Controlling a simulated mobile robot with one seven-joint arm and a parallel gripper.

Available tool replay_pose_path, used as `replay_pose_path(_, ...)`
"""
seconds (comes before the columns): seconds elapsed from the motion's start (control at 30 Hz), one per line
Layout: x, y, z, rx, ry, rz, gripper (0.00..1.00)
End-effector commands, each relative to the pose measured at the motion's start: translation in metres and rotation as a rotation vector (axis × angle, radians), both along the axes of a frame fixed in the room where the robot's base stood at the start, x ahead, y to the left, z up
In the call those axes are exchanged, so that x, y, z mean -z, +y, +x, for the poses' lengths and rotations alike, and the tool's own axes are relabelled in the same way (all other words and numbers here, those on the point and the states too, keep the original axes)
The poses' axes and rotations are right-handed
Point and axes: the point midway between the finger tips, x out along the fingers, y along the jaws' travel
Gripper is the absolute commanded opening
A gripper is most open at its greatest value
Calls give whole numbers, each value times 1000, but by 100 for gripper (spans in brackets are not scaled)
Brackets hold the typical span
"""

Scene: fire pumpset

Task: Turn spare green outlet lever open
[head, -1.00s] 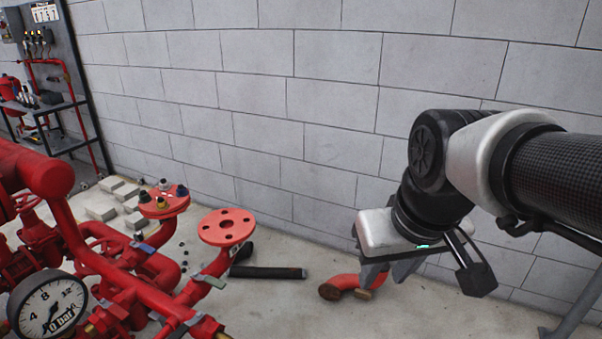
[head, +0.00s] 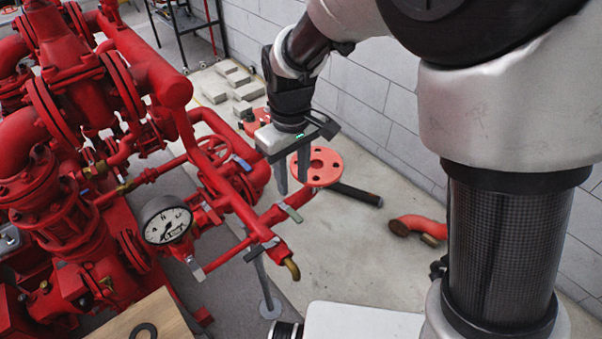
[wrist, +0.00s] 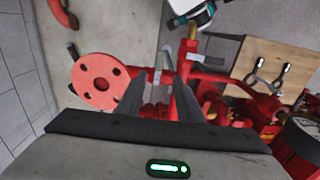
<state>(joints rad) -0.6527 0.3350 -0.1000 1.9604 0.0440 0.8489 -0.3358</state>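The green outlet lever (head: 290,212) is a small pale green handle on a red outlet pipe, just below the red round flange in the head view. My gripper (head: 292,186) points down above and a little behind it, its two grey fingers apart and empty. In the wrist view my gripper (wrist: 160,78) shows two spread fingers. I see no contact, and the exact gap is unclear.
The red flange (head: 318,167) stands close beside the fingers. A blue lever (head: 242,163), grey levers (head: 262,249) and a pressure gauge (head: 166,220) are on the left. A loose black pipe (head: 355,194) and red elbow (head: 418,228) lie on the floor, which is otherwise open at right.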

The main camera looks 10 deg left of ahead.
Motion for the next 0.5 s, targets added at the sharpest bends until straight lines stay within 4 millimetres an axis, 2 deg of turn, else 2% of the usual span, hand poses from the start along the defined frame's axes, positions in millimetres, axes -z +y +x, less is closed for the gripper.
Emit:
replay_pose_path(0.03, 15, -1, -1, 0, 5, -3, 34)
replay_pose_path(0.3, 72, -1, -1, 1, 4, -3, 34)
replay_pose_path(0.5, 101, 0, 0, 0, 2, -1, 34)
